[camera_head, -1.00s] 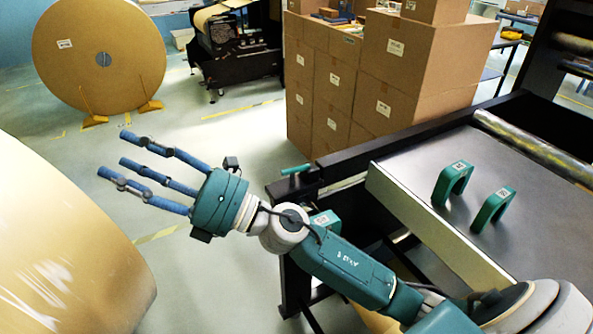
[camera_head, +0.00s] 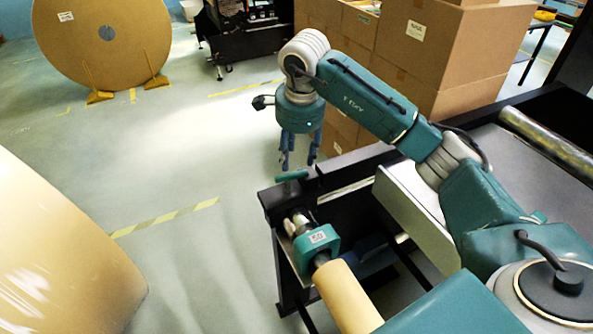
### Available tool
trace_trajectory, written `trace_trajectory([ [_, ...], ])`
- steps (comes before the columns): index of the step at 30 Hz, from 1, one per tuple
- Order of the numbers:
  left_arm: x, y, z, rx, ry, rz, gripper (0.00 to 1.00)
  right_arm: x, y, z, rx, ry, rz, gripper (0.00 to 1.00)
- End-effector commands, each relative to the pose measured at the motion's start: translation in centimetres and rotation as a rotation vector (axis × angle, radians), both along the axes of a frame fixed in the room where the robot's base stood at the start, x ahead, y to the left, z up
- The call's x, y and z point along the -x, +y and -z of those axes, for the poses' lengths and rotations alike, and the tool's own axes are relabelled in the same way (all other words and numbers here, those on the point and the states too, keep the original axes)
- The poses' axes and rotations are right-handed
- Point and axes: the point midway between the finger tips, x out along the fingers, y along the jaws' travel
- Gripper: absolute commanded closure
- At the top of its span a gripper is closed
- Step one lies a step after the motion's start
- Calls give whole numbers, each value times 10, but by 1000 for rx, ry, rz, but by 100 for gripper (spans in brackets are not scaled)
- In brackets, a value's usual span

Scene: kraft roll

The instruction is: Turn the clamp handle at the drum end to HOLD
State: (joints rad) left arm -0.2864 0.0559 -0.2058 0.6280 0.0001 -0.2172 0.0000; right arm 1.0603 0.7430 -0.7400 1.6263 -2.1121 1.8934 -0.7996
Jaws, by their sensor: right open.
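A small green handle (camera_head: 292,176) lies across the top of the black frame's near left corner. It looks like the clamp handle, but I cannot read any HOLD mark. Below it, a teal block with a white label (camera_head: 318,238) sits at the end of a shaft with a tan core (camera_head: 347,296). My right gripper (camera_head: 300,162) points down with its blue fingers apart and empty. In the picture it is just above the green handle; I cannot tell whether they touch. My left gripper is not in view.
The black frame (camera_head: 335,186) runs toward the back right. Stacked cardboard boxes (camera_head: 440,50) stand behind my right arm. A large tan roll (camera_head: 60,245) fills the lower left, and another roll (camera_head: 85,40) stands at the back left. The floor between them is clear.

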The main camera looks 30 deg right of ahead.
Motion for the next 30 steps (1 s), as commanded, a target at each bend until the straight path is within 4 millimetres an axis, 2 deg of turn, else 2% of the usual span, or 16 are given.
trace_trajectory([
  [6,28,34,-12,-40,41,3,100,-5,0,35,-4,6,-1,55],
  [9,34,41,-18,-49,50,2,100,-9,0,54,-5,8,0,55],
  [13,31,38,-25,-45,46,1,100,-13,-1,76,-5,5,-1,55],
  [18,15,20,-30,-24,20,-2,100,-18,-1,94,-6,2,-1,55],
  [22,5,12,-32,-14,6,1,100,-19,-2,100,-5,1,-1,55],
  [29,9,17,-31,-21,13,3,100,-19,-2,101,-6,0,-1,55],
  [30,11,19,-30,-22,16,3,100,-19,-2,101,-6,0,-1,61],
])
